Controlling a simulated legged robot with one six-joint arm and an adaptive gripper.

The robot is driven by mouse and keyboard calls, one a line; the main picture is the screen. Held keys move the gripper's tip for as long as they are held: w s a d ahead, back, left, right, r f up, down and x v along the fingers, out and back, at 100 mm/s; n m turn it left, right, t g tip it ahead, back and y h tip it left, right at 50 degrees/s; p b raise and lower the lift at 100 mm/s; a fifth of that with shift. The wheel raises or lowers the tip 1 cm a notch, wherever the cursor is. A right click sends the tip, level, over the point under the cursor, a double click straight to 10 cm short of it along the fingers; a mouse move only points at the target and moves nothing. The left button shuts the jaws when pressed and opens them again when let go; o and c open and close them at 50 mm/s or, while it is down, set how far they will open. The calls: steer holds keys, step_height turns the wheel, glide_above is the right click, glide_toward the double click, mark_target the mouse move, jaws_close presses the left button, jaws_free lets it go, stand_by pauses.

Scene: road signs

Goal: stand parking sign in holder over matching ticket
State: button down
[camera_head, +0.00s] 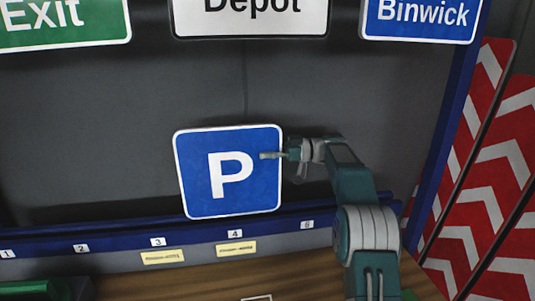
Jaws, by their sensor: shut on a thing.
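The blue parking sign (205,187) with a white P is near the middle of the head view, face towards me and turned slightly anticlockwise. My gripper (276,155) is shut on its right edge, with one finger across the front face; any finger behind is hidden. The holder is a long blue rail (120,242) with numbered labels. The sign's lower edge is at the rail's back part, above labels 3 and 4; I cannot tell whether it touches. Two yellow tickets, one under label 3 (162,257) and one under label 4 (236,248), have print too small to read.
An Exit sign (60,36), a Depot sign (248,26) and a Binwick sign (420,20) are along the top. Red and white chevron boards (490,160) stand at the right. A wooden surface (200,284) lies in front, with a green object (40,289) at lower left.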

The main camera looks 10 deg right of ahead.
steer(key=shift+a, duration=0.25)
steer(key=shift+d+f, duration=0.2)
steer(key=shift+f, duration=0.5)
steer(key=shift+d+f, duration=0.2)
steer(key=shift+f, duration=0.45)
steer(key=shift+a+f, duration=0.25)
steer(key=shift+f, duration=0.45)
steer(key=shift+a+f, duration=0.2)
steer(key=shift+f, duration=0.5)
steer(key=shift+d+f, duration=0.1)
steer(key=shift+d, duration=0.1)
steer(key=shift+f, duration=0.3)
steer(key=c, duration=0.5)
jaws_free()
steer(key=shift+c, duration=0.2)
steer(key=shift+f, duration=0.1)
